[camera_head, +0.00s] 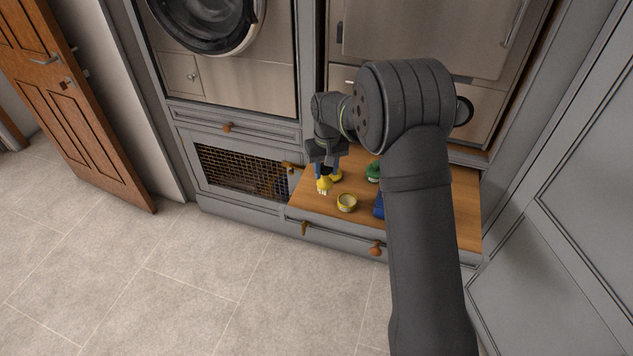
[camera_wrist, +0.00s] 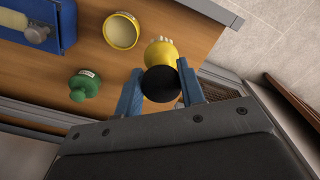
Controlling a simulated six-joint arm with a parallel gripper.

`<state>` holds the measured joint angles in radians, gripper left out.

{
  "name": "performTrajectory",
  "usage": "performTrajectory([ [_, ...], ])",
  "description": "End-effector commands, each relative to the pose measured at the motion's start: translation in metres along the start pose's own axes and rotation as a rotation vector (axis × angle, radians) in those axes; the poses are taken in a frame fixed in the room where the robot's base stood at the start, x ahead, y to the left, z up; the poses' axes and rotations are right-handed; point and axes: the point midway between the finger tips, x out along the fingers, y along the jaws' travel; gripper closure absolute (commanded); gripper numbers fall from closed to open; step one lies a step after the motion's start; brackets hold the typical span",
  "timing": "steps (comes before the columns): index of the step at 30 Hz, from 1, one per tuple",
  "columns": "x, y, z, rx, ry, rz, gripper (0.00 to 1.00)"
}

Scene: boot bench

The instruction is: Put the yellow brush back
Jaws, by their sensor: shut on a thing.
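The yellow brush (camera_wrist: 160,53) has a black round knob and pale bristles. My gripper (camera_wrist: 159,72) has blue fingers on either side of it and is shut on it, around the knob end. In the head view the yellow brush (camera_head: 324,185) shows below my gripper, over the left part of the wooden bench top (camera_head: 310,205). Whether the bristles touch the wood I cannot tell. A blue box (camera_wrist: 63,22) with a pale-handled tool in it lies at the upper left of the wrist view; in the head view my arm hides most of it.
A round yellow tin (camera_head: 347,203) stands right of the brush, near the front edge. A green object (camera_head: 373,171), knobbed in the wrist view (camera_wrist: 85,86), stands further back. A mesh-front compartment (camera_head: 240,172) is left of the bench. Bare wood shows between the things.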

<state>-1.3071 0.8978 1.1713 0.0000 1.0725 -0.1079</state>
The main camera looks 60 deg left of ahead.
Motion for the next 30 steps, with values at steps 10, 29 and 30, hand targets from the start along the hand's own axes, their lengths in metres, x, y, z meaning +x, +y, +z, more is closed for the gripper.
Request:
performTrajectory([
  [10, 0.022, -0.023, -0.018, 0.001, 0.000, 0.000, 0.87],
  [29, 0.061, -0.023, -0.017, 0.002, 0.001, 0.000, 0.87],
  [30, 0.060, -0.023, -0.017, 0.002, 0.001, 0.000, 0.56],
])
